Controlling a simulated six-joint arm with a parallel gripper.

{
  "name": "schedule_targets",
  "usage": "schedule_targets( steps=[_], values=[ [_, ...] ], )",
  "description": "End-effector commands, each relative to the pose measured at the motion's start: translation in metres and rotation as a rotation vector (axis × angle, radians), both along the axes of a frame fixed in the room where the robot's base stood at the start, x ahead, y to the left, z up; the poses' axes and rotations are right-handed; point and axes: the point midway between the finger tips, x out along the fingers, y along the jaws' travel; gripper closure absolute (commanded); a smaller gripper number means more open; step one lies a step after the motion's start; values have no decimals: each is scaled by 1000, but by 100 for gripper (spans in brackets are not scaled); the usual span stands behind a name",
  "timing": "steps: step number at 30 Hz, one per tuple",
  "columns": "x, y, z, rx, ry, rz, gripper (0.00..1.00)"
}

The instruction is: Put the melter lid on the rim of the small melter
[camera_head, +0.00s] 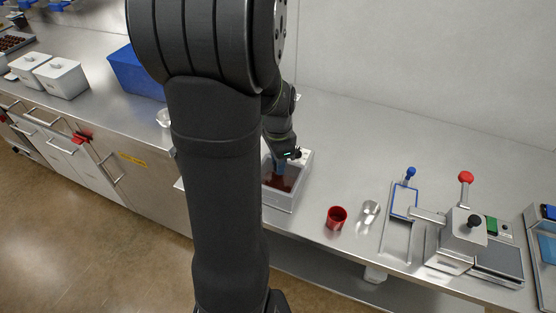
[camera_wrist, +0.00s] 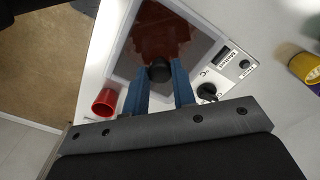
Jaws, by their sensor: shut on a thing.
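The small melter (camera_head: 300,187) is a pale box with brown chocolate inside, partly hidden by my arm in the head view. Its white control panel (camera_wrist: 231,68) shows in the wrist view, with a dial and a small button. The melter lid appears as a clear grey pane (camera_wrist: 200,47) with a round black knob (camera_wrist: 160,71), over the brown chocolate. My gripper (camera_wrist: 160,84) has blue fingers on either side of the knob and is shut on it. It also shows above the melter in the head view (camera_head: 278,166). I cannot tell whether the lid touches the rim.
A red cup (camera_head: 337,217) and a metal scoop (camera_head: 370,211) stand right of the melter. Further right are a blue-framed tool (camera_head: 404,202) and a lever machine (camera_head: 462,236). A blue bin (camera_head: 135,74) and white containers (camera_head: 61,78) stand left. The steel counter behind is clear.

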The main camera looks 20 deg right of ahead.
Motion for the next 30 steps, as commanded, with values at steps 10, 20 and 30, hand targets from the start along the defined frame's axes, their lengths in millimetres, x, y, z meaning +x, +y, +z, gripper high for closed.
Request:
schedule_targets(
  steps=[10,20,30],
  values=[
    [0,0,-6,0,1,0,54],
    [0,0,0,-1,-2,0,54],
    [1,0,65,-3,-6,0,54]
  ],
)
